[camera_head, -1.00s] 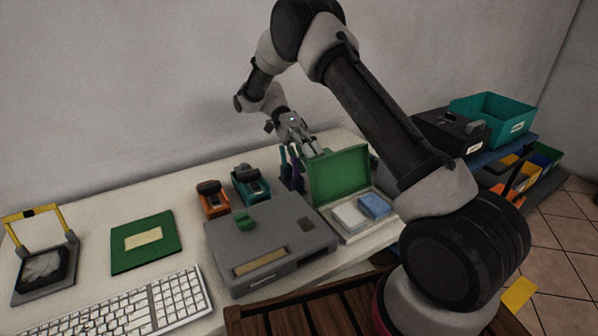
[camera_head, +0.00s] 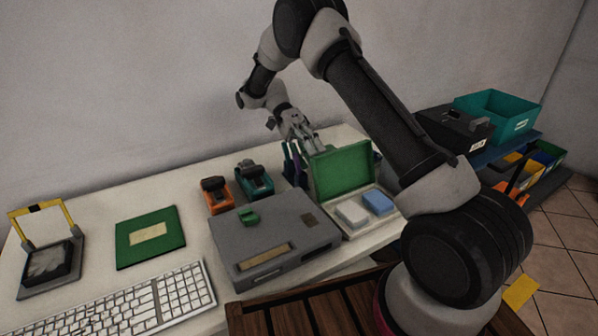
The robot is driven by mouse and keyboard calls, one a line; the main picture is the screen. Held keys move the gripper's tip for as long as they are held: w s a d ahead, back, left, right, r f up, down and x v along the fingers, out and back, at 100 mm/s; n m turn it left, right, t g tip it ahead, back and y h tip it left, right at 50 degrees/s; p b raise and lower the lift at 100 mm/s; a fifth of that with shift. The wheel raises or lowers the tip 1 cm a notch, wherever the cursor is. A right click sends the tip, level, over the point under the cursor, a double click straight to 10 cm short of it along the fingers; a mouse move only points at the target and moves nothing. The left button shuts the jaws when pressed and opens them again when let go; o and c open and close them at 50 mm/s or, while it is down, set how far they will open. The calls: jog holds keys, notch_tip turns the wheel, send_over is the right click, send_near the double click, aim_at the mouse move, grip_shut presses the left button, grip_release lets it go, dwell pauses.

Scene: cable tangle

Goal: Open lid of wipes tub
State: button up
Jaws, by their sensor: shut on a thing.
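The tub is a low cream box (camera_head: 352,236) at the right end of the table. Its green lid (camera_head: 342,172) stands raised, roughly upright, along the box's back side. A white block (camera_head: 351,213) and a blue block (camera_head: 377,202) lie inside the open box. My gripper (camera_head: 316,150) is at the top left edge of the lid, reaching from behind, and is shut on the lid. The lid partly hides the fingertips, so the exact contact is hard to see.
A grey case (camera_head: 273,240) stands left of the box. Orange (camera_head: 216,193) and teal (camera_head: 254,180) devices and a pen holder (camera_head: 293,167) stand behind it. A keyboard (camera_head: 130,305), green board (camera_head: 150,236) and yellow-framed stand (camera_head: 45,262) fill the left. Shelf bins (camera_head: 495,115) stand right.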

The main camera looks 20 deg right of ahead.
jog(key=shift+s+a+f, duration=0.1)
jog(key=shift+a+f, duration=0.05)
jog(key=shift+a, duration=0.05)
dwell(0.6)
